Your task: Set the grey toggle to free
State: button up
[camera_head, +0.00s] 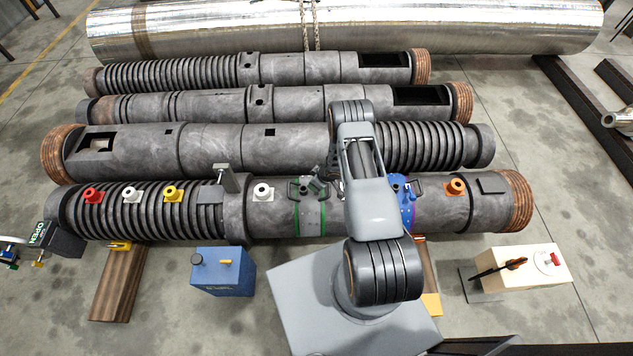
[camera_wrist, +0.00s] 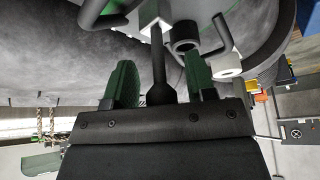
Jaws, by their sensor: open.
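My gripper (camera_wrist: 158,76) is open in the wrist view, with two green fingers apart. A dark rod (camera_wrist: 158,60) with a thick lower end stands between the fingers; whether they touch it I cannot tell. Its upper end meets a pale block (camera_wrist: 152,12). My arm hides part of the barrel near the green band (camera_head: 298,218).
The front barrel (camera_head: 265,222) carries red (camera_head: 92,195), white (camera_head: 131,195), yellow (camera_head: 173,194) and orange (camera_head: 456,187) knobs, and a blue band (camera_head: 407,208). More barrels lie behind. A blue box (camera_head: 222,275) and a cream box (camera_head: 540,270) stand on the floor in front.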

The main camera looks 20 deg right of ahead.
jog(key=shift+r, duration=0.1)
jog(key=p+v, duration=0.2)
jog(key=v, duration=1.1)
jog(key=shift+s+r, duration=0.2)
jog(key=shift+r, duration=0.05)
jog(key=shift+d, duration=0.1)
